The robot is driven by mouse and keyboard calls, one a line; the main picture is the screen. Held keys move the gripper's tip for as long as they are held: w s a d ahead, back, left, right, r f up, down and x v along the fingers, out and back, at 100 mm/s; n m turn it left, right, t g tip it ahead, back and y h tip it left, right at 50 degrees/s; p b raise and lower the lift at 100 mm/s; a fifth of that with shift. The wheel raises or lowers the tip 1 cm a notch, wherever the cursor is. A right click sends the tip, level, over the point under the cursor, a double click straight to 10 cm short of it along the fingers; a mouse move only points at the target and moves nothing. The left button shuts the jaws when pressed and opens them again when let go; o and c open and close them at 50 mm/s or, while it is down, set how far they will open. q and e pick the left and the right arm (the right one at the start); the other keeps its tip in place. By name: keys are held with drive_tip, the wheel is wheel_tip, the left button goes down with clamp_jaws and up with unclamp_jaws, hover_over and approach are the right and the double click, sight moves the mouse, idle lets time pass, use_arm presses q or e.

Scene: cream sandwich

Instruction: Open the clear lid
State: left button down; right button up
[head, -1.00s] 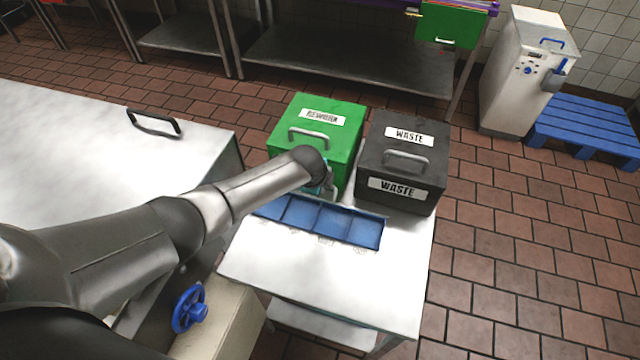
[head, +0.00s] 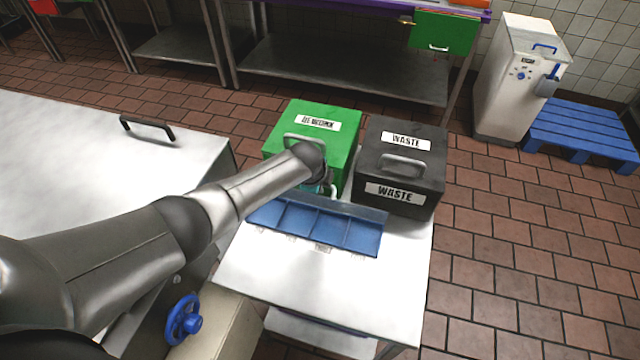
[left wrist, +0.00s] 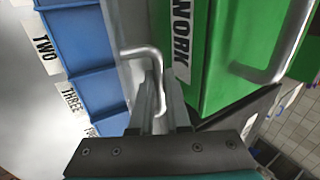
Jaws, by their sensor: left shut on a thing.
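The clear lid (head: 355,210) shows as a thin greyish see-through strip, tilted up along the back edge of the blue compartment tray (head: 345,236). In the left wrist view the lid (left wrist: 122,25) is a pale panel between the blue tray (left wrist: 85,55) and a green box. A bent metal handle (left wrist: 146,54) stands out from it. My left gripper (left wrist: 163,95) is shut on this handle. In the head view the left gripper (head: 328,188) is at the tray's back side, partly hidden by my arm. My right gripper is not in view.
The green box (head: 318,122) and the black waste box (head: 400,165) stand close behind the tray, each with a handle on top. The tray rests on a small steel table (head: 325,285), clear at the front. A larger white-topped counter (head: 85,160) is on the left.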

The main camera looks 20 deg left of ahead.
use_arm(q)
drive_tip(key=c, duration=1.2)
unclamp_jaws()
drive_tip(key=shift+o, duration=0.2)
drive_tip(key=shift+r, duration=0.15)
drive_tip(key=shift+s+r+p, duration=0.25)
drive_tip(key=shift+r+p, duration=0.15)
drive_tip(key=shift+r, duration=0.15)
drive_tip(key=p+v, duration=0.3)
drive_tip(key=v, duration=1.1)
drive_tip(key=shift+p, duration=0.35)
drive_tip(key=shift+f, duration=0.15)
